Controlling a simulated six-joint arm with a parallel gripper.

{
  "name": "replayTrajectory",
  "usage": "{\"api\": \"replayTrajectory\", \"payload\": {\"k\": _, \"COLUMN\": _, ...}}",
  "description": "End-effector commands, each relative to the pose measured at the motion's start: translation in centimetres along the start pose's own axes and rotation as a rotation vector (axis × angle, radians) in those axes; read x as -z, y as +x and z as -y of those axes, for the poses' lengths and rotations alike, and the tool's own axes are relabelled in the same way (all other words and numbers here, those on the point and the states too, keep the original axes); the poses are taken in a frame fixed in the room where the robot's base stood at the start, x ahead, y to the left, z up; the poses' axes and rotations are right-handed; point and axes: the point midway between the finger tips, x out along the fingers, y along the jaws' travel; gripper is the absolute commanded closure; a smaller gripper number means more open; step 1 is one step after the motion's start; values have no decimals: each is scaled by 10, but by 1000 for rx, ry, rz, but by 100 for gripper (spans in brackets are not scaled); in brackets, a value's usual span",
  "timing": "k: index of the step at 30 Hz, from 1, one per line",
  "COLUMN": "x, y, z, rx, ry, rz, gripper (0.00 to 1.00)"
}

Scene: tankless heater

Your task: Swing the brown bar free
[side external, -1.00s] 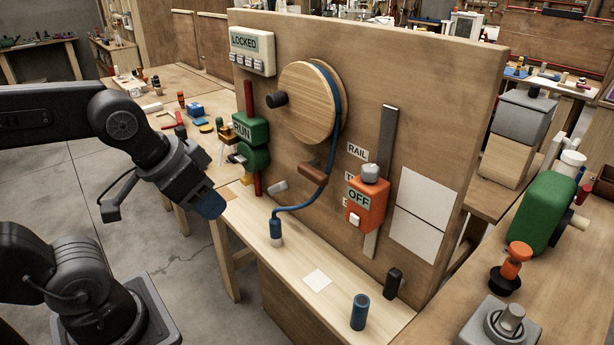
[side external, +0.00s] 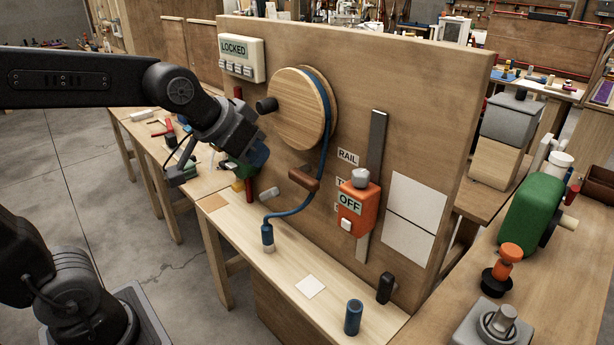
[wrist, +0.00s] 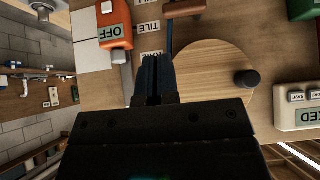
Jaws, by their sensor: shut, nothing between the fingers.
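The brown bar (side external: 304,178) is a short block on the upright wooden panel, below the round wooden disc (side external: 298,110). The blue cord (side external: 325,140) runs down past the disc, meets the bar and ends in a blue plug (side external: 268,237) on the bench. In the wrist view the bar (wrist: 185,8) is at the top edge, partly cut off. My gripper (side external: 258,155) is shut and empty, left of the bar and in front of the panel. Its fingertips (wrist: 155,62) show before the disc's edge in the wrist view. It hides most of the green block behind it.
An orange OFF box (side external: 357,208) sits on a grey vertical rail (side external: 377,140), right of the bar. A LOCKED display (side external: 242,58) is at upper left. A dark knob (side external: 266,105) sticks out at the disc. A blue cylinder (side external: 353,317) stands on the bench.

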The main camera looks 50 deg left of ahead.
Motion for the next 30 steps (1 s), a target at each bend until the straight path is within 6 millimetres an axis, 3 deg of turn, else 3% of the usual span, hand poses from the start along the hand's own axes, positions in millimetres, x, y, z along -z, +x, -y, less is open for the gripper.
{"api": "replayTrajectory", "payload": {"k": 3, "x": 32, "y": 18, "z": 3, "rx": 3, "ry": -1, "rz": -55, "gripper": 100}}
{"api": "replayTrajectory", "payload": {"k": 7, "x": 47, "y": 26, "z": 4, "rx": 5, "ry": 0, "rz": -86, "gripper": 100}}
{"api": "replayTrajectory", "payload": {"k": 13, "x": 49, "y": 50, "z": 4, "rx": 5, "ry": 0, "rz": -85, "gripper": 100}}
{"api": "replayTrajectory", "payload": {"k": 25, "x": 55, "y": 129, "z": 4, "rx": 4, "ry": -1, "rz": -84, "gripper": 100}}
{"api": "replayTrajectory", "payload": {"k": 30, "x": 37, "y": 145, "z": 4, "rx": 5, "ry": -1, "rz": -85, "gripper": 100}}
